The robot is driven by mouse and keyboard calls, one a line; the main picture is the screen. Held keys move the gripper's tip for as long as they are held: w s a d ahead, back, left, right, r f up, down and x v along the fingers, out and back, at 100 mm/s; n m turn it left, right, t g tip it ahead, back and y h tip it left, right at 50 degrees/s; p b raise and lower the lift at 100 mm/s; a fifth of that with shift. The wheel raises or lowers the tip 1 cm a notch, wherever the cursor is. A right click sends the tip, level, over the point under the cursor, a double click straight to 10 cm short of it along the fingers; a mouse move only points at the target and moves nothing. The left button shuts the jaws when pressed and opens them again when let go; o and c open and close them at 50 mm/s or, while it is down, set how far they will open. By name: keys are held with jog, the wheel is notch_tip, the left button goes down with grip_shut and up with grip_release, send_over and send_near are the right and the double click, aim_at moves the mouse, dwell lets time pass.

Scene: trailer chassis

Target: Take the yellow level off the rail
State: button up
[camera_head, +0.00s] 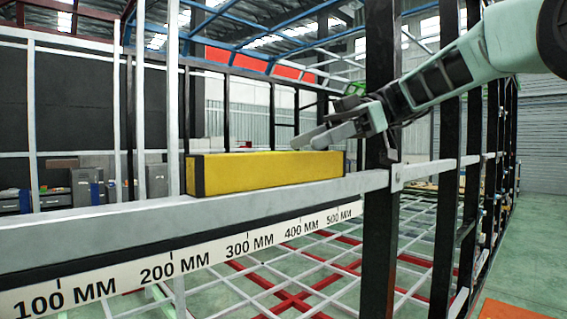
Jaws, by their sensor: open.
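The yellow level (262,172) is a long yellow bar with black end caps. It lies lengthwise on top of the grey rail (120,230), in the middle of the view. My gripper (318,140) is open and empty. It reaches in from the upper right, with its fingers pointing left and down at the level's right end. The fingers appear just above or in front of the level; whether they touch it I cannot tell.
A black upright post (382,230) stands right of the level, close to my gripper. A white scale strip (205,262) marked in MM runs below the rail. More black posts stand at the right, and a thin white post (172,100) rises left of the level.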

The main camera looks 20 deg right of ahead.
aim_at(283, 168)
jog(key=p+x, duration=0.1)
jog(key=x, duration=0.2)
jog(key=shift+a+r+p, duration=0.1)
jog(key=shift+a+p, duration=0.15)
jog(key=shift+p, duration=0.15)
jog(key=shift+a+f, duration=0.15)
jog(key=shift+f, duration=0.1)
grip_shut()
